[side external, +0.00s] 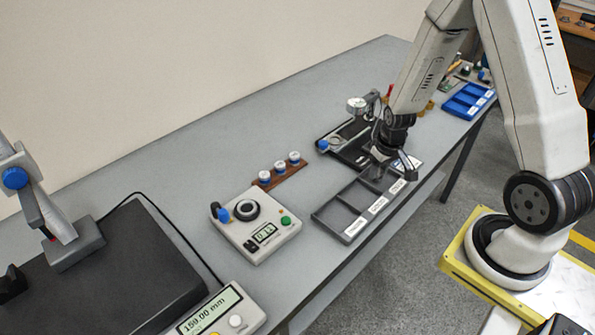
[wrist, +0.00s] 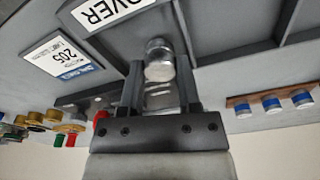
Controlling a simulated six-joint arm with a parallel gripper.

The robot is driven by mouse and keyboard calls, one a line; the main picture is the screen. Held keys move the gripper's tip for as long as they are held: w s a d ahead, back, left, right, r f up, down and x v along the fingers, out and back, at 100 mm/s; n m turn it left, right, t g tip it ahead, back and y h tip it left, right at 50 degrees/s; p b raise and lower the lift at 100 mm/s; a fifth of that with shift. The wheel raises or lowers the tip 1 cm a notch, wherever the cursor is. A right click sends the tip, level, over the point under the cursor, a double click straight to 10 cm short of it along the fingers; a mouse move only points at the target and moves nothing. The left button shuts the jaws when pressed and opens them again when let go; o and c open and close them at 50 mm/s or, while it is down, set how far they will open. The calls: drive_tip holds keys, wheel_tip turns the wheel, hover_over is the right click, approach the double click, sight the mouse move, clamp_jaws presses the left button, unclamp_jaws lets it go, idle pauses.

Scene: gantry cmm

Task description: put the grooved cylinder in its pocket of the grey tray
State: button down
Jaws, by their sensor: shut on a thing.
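The grooved cylinder (wrist: 159,60) is a small silvery metal piece between the two fingers of my gripper (wrist: 160,82) in the wrist view. My gripper is shut on it. The grey tray (side external: 318,217) lies on the bench in the side view, with several pockets and white labels along its front edge. My gripper (side external: 376,172) is at the tray's far right end there, and the cylinder cannot be made out. In the wrist view the tray (wrist: 182,30) shows behind the cylinder, with a label ending in "OVER". How high the cylinder is above the tray floor cannot be told.
A brown rack (side external: 265,182) with three white-and-blue pieces stands behind the tray. A gauge box (side external: 262,235) is left of it. A black stand (side external: 352,152) with a dial is close behind my gripper. A blue bin (side external: 468,101) is at the far right.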

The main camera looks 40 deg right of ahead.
drive_tip(key=shift+f, duration=0.6)
idle(1.0)
unclamp_jaws()
idle(0.3)
drive_tip(key=shift+r, duration=0.1)
drive_tip(key=shift+r, duration=3.45)
drive_tip(key=s+a+r+n, duration=0.1)
drive_tip(key=s+a+r, duration=0.1)
drive_tip(key=a+r, duration=0.2)
drive_tip(key=s+a+r+n+t, duration=0.1)
drive_tip(key=s+a+r+n, duration=0.1)
drive_tip(key=a, duration=0.8)
drive_tip(key=shift+v, duration=0.9)
drive_tip(key=shift+a, duration=0.1)
